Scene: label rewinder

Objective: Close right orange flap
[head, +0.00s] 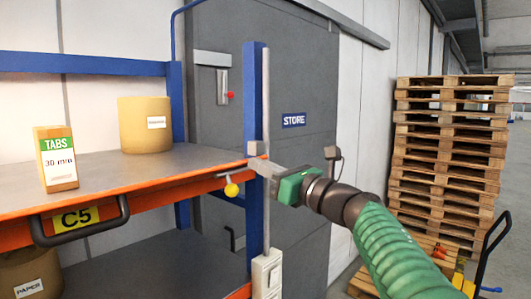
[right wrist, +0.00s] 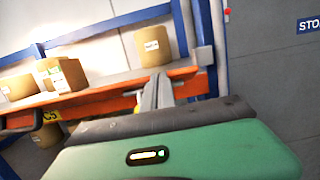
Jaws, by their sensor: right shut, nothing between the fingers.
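No separate flap can be told for certain; the orange parts in view are the orange front edge (head: 170,195) of the workbench, which also shows in the right wrist view (right wrist: 95,97). My right gripper (head: 256,163) is at the right end of this edge, in front of the blue post. It is shut and empty. In the right wrist view its grey fingers (right wrist: 157,93) point at the orange edge; whether they touch it I cannot tell. A yellow knob (head: 231,189) hangs just below the edge, left of the fingers. My left gripper is not in view.
A TABS carton (head: 57,160) and a brown roll (head: 145,125) stand on the bench top. A black handle (head: 80,222) and a C5 plate (head: 72,219) are on the front. The blue post (head: 254,110) stands close by. Stacked pallets (head: 445,150) are at the right.

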